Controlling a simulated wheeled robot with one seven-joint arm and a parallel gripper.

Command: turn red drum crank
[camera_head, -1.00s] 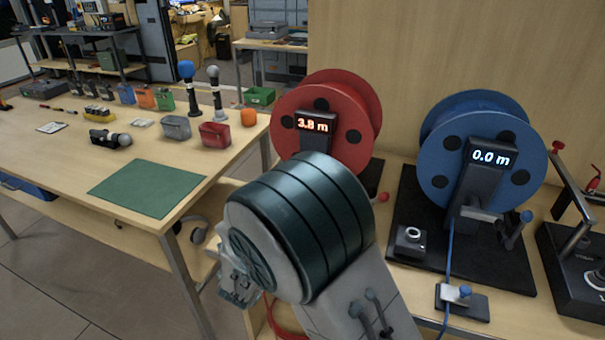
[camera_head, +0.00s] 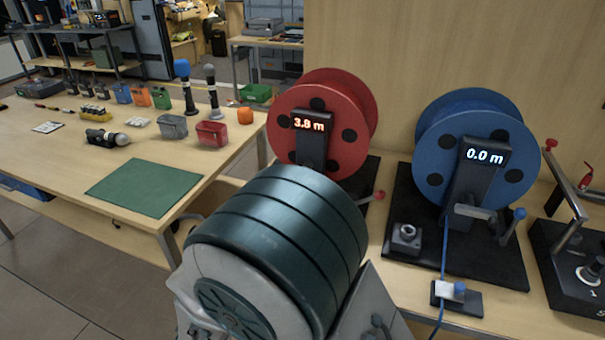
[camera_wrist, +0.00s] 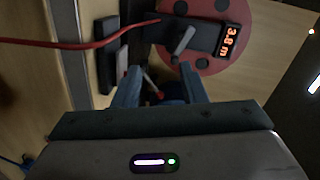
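The red drum (camera_head: 345,115) stands on a bench, its display (camera_head: 309,123) reading about 3.8 m. Its crank shows in the head view as a thin rod with a red knob (camera_head: 379,195) just right of my arm. In the wrist view are the red drum (camera_wrist: 212,62), its lit display (camera_wrist: 230,40) and a grey lever (camera_wrist: 183,42). My gripper (camera_wrist: 163,82) shows in the wrist view with its fingers apart, below the drum. A small pale and reddish piece shows between them; I cannot tell if they touch it. My arm hides the gripper in the head view.
The blue drum (camera_head: 480,150) reads 0.0 m, with a blue cable and clamp (camera_head: 455,290) in front. A red cable (camera_wrist: 85,43) crosses the wrist view. A wooden table (camera_head: 60,180) at left holds microphones, bins and a green mat (camera_head: 145,188).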

